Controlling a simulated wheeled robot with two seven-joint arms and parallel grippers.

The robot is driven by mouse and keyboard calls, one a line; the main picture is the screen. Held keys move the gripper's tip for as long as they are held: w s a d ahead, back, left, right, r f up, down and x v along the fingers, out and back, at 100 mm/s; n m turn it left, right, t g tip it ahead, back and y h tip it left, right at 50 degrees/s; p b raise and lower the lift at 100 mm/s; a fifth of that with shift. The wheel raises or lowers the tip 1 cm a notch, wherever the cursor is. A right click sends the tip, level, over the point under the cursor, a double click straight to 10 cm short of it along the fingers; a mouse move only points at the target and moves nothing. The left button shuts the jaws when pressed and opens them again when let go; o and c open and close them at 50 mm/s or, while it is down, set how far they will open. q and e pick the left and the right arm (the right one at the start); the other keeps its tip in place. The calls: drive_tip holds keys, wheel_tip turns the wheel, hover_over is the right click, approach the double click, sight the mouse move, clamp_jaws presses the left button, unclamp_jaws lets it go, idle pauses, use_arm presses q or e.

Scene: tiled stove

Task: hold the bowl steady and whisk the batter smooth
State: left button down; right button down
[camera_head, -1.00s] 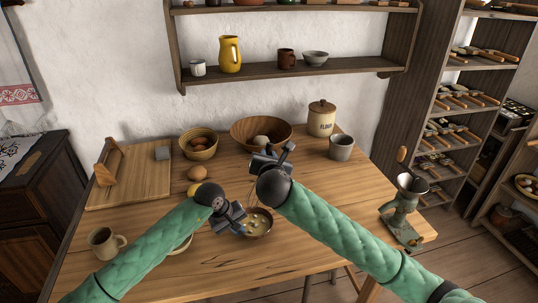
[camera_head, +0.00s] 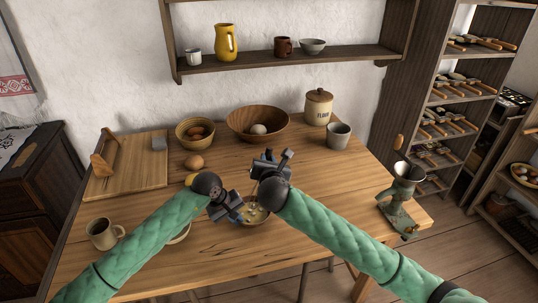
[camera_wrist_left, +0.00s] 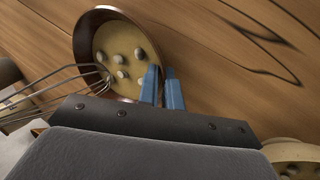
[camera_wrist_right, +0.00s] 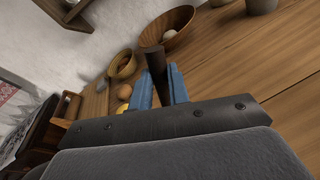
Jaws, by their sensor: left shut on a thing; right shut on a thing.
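The bowl (camera_head: 262,217) stands on the table, partly hidden by my grippers. In the left wrist view the brown bowl (camera_wrist_left: 84,62) holds pale batter with several lumps. My left gripper (camera_head: 236,211) is shut on the bowl's rim; its blue fingers (camera_wrist_left: 163,90) show at the rim in the left wrist view. My right gripper (camera_head: 268,163) is above and behind the bowl, shut on a dark handle (camera_wrist_right: 155,62). The whisk's wire loops (camera_wrist_left: 55,82) reach over the bowl's edge to the batter; how deep they go is unclear.
Behind are a wooden bowl (camera_head: 234,121), a basket of eggs (camera_head: 182,133), a flour jar (camera_head: 318,108) and a grey cup (camera_head: 339,135). A mug (camera_head: 101,234) stands front left, a cutting board (camera_head: 140,176) back left, a grinder (camera_head: 398,200) right. The table's right middle is clear.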

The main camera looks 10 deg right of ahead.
drive_tip(key=shift+s+a+f, duration=0.15)
drive_tip(key=shift+a+f, duration=0.05)
drive_tip(key=shift+f, duration=0.35)
drive_tip(key=shift+s+a+f, duration=0.1)
drive_tip(key=shift+a+f, duration=0.05)
drive_tip(key=shift+f, duration=0.35)
drive_tip(key=shift+s+a+f, duration=0.15)
drive_tip(key=shift+a+f, duration=0.05)
drive_tip(key=shift+f, duration=0.35)
drive_tip(key=shift+w, duration=0.1)
